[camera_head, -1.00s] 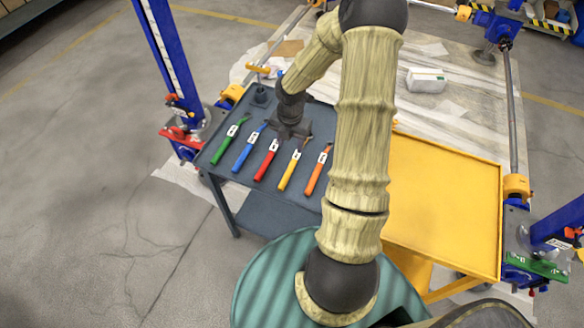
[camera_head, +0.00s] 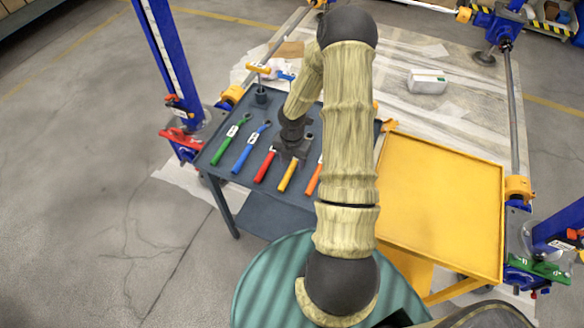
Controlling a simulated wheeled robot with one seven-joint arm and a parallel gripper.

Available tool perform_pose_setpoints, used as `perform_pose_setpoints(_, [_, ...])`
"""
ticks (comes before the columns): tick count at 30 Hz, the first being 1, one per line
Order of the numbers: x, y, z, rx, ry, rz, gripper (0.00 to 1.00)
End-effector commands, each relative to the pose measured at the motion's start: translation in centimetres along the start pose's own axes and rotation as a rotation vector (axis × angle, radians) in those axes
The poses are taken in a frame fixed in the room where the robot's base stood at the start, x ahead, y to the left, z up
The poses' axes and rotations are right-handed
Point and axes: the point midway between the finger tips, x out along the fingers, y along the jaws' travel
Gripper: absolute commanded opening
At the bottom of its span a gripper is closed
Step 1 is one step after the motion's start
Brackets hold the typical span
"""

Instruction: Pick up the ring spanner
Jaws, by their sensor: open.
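Several hand tools with coloured handles lie in a row on the dark grey cart top: green (camera_head: 228,141), blue (camera_head: 247,151), red (camera_head: 265,166), yellow (camera_head: 288,176) and orange (camera_head: 313,181). The tool heads point away from me and are too small to tell surely which is the ring spanner. My gripper (camera_head: 290,153) is open and hangs over the upper parts of the red and yellow tools, hiding their heads. My arm covers part of the orange tool. I cannot tell whether the gripper touches any tool.
A dark cup with a yellow-handled tool (camera_head: 258,68) stands at the cart's far left corner. An empty yellow tray table (camera_head: 445,205) stands to the right. Blue screw jacks (camera_head: 165,55) flank the area. A white box (camera_head: 427,81) lies on the sheeted floor behind.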

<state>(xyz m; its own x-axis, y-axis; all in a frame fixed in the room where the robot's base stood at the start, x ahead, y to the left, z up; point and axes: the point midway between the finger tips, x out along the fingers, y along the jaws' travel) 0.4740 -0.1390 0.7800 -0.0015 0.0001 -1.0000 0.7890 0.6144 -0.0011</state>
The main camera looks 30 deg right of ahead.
Motion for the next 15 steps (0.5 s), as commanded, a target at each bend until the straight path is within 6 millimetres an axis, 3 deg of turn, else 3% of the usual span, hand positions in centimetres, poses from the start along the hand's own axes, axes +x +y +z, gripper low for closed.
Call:
perform_pose_setpoints(4, [1.9,0.1,0.0,-0.003,0.0,0.0,0.47])
perform_pose_setpoints(15, [2.1,0.0,0.0,-0.001,-0.001,0.001,0.47])
